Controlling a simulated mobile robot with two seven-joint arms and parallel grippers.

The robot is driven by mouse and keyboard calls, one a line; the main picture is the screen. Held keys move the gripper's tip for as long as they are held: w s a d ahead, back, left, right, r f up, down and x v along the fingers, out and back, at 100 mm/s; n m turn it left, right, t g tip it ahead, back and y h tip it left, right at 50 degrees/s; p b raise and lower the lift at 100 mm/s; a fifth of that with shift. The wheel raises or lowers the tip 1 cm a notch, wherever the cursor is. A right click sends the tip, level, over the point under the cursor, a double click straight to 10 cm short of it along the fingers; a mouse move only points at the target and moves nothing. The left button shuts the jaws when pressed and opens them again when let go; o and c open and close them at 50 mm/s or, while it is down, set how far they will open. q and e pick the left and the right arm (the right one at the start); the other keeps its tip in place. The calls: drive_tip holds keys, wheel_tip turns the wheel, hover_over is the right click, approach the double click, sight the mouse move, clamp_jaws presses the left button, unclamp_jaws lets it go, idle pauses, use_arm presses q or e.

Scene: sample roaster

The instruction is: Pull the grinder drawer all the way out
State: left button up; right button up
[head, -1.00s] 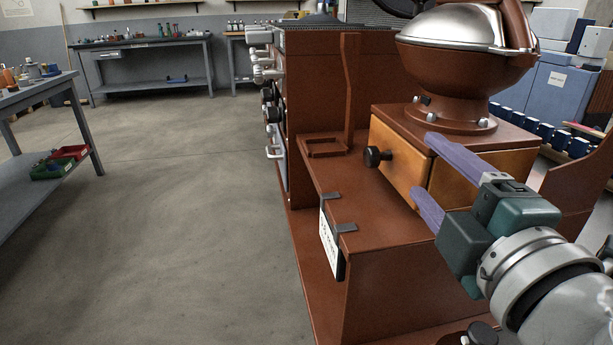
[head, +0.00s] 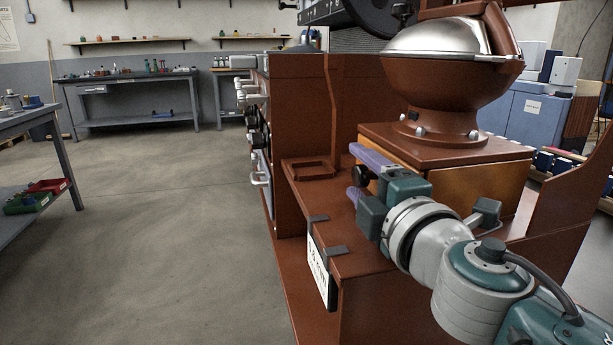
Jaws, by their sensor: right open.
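The grinder (head: 438,105) has a brown body with a silver dome lid and stands on a brown bench. The grinder drawer, with an orange-brown wooden front, is mostly hidden behind my right gripper. Its black round knob (head: 361,175) shows at the left, between the two purple fingers. My right gripper (head: 360,172) is open, with one finger above and beyond the knob and the other nearer and below it. I cannot tell whether the fingers touch the knob. The wooden side of the base (head: 480,188) shows to the right. My left gripper is not in view.
A square brown frame (head: 308,169) lies on the bench left of the knob. A white sign (head: 320,270) hangs from the bench's front edge by dark clips. A tall brown cabinet (head: 297,130) with handles stands behind. Open floor (head: 170,240) lies to the left.

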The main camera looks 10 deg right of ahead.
drive_tip(key=shift+w, duration=0.1)
drive_tip(key=shift+c, duration=0.3)
clamp_jaws()
idle(1.1)
